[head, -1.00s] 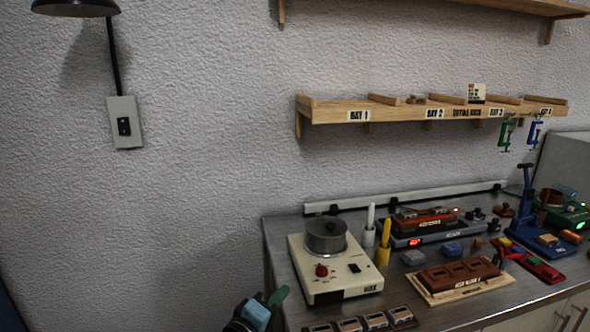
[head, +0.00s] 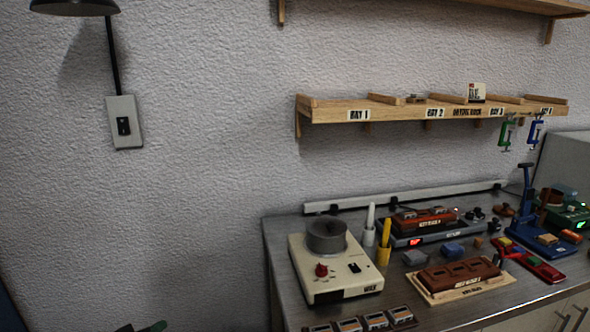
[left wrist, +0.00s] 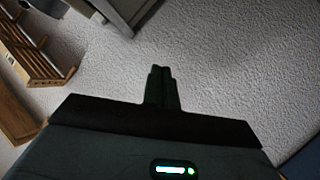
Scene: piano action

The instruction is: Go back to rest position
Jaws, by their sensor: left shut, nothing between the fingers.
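My left gripper (left wrist: 160,74) is shut and empty in the left wrist view, its two dark fingers together over a pale textured surface. In the head view only a small green and dark bit of it (head: 156,327) shows at the bottom edge, left of the bench and apart from it. The rest of that arm is out of the frame. My right gripper is not in view.
The metal bench (head: 282,237) at right holds a cream wax heater (head: 335,283), a wooden block on a board (head: 460,278) and several small tools. A labelled wooden shelf (head: 390,112) is above.

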